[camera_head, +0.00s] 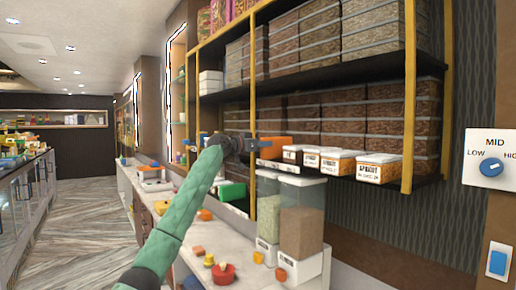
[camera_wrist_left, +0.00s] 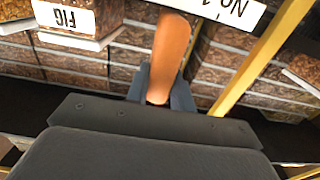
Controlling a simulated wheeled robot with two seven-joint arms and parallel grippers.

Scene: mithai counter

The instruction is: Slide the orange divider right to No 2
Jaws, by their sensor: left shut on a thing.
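The orange divider (camera_head: 273,147) stands at the left part of the lower shelf, just left of a row of white-fronted boxes. My left gripper (camera_head: 252,144) reaches it from the left on a green-sleeved arm. In the left wrist view the orange divider (camera_wrist_left: 169,52) is upright between the gripper's two blue-grey fingers (camera_wrist_left: 165,95), which are shut on it. A white label reading "No 1" (camera_wrist_left: 235,10) is at the top of that view, beside the divider. No label reading No 2 is legible. My right gripper is not in view.
White labelled boxes (camera_head: 334,162) stand along the shelf right of the divider. A yellow post (camera_head: 409,100) crosses the shelf front. Tall clear containers (camera_head: 302,215) stand on the counter below. A box labelled "FIG" (camera_wrist_left: 68,18) shows in the wrist view.

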